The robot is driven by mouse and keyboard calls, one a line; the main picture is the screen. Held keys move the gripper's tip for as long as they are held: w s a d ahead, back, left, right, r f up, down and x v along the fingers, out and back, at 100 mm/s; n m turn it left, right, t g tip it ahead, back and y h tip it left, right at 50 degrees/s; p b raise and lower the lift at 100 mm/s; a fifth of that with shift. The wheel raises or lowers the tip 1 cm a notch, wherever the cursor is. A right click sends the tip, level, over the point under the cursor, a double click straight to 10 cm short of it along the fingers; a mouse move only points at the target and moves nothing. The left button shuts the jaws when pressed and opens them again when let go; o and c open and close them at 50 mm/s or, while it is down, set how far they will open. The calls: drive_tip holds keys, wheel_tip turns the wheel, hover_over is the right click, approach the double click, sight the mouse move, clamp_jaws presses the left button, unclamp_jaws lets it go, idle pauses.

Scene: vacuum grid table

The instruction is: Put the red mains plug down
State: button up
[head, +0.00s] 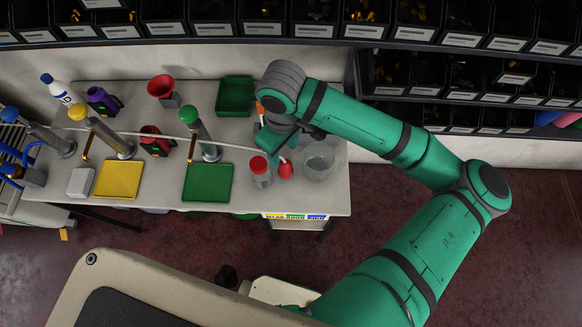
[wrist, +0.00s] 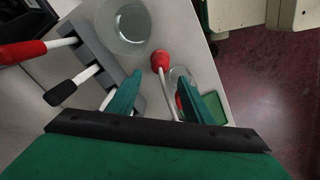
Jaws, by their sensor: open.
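The red mains plug (head: 285,169) is at the right end of the table, between a red-lidded clear jar (head: 260,172) and a clear round container (head: 318,160). It appears to rest on the tabletop. A white cable runs from it. In the wrist view the plug (wrist: 160,61) shows beyond my fingertips, and its cable passes back between the fingers. My gripper (wrist: 160,82) is open, with its two green fingers on either side of the cable and apart from the plug. In the head view my gripper is mostly hidden under my wrist, just behind the plug.
A grey rack (wrist: 97,55) with red- and black-handled tools lies close left of my fingers in the wrist view. Bin shelves (head: 340,31) line the back.

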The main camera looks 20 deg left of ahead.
sight(283, 162)
drive_tip(key=shift+s+a+f, duration=0.1)
drive_tip(key=shift+a+f, duration=0.05)
drive_tip(key=shift+a, duration=0.05)
wheel_tip(283, 162, down, 5)
drive_tip(key=shift+d+f, duration=0.15)
drive_tip(key=shift+f, duration=1.2)
drive_tip(key=shift+d+f, duration=0.15)
drive_tip(key=shift+f, duration=1.15)
drive_tip(key=c, duration=1)
drive_tip(key=shift+r, duration=0.1)
